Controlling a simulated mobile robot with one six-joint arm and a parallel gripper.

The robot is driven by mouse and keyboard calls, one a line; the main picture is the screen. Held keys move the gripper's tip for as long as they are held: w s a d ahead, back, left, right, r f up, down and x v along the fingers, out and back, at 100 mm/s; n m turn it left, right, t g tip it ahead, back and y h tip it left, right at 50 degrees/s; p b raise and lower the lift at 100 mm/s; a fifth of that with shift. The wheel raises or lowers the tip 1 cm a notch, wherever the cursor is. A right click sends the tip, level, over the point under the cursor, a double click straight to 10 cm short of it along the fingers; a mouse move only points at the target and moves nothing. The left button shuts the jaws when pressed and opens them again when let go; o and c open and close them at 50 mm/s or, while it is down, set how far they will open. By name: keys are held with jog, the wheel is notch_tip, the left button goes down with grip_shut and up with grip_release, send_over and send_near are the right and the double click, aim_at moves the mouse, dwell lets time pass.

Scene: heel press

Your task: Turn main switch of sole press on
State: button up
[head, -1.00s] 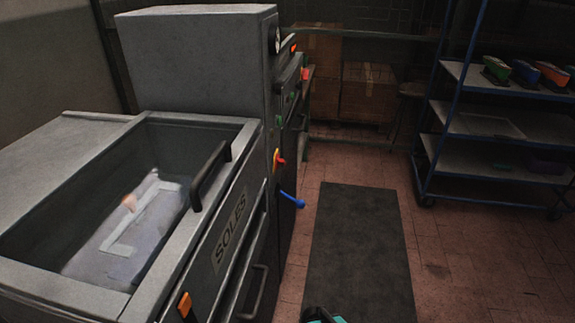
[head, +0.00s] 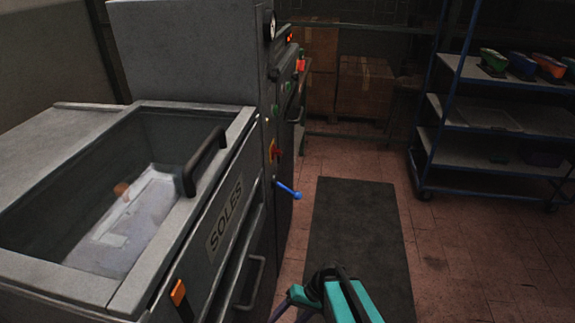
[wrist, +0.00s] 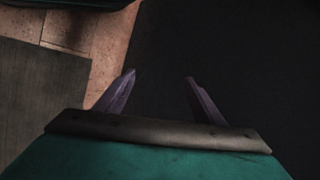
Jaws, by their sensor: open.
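The sole press (head: 180,50) is a grey machine on the left, with a label reading SOLES on its front. A red rotary switch on a yellow plate (head: 275,152), likely the main switch, sits on its front face above a blue lever (head: 288,190). My gripper (head: 285,305) is low at the bottom centre of the head view, in front of the press and well below and nearer than the switch. In the wrist view my gripper (wrist: 158,82) has its two purple fingers apart with nothing between them. The switch does not show in the wrist view.
A handle bar (head: 205,160) and a lower drawer handle (head: 252,285) stick out from the press. A dark mat (head: 355,240) covers the floor in front. A blue-framed shelf cart (head: 480,155) stands at right; boxes (head: 365,88) are at the back.

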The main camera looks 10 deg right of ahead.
jog(key=w+r+t+y+b, duration=0.1)
jog(key=w+r+t+y, duration=0.2)
jog(key=w+r, duration=0.55)
jog(key=n+t+y+b, duration=0.25)
jog(key=t+y, duration=0.35)
jog(key=t, duration=0.6)
send_near(282, 154)
jog(key=r+v, duration=0.1)
jog(key=v, duration=0.5)
jog(key=shift+a+f+b, duration=0.1)
jog(key=shift+f+b, duration=0.1)
jog(key=shift+b, duration=0.2)
jog(key=shift+a, duration=0.1)
jog(key=shift+p+x, duration=0.85)
jog(key=shift+x, duration=6)
jog(key=shift+f, duration=0.1)
jog(key=shift+c, duration=0.5)
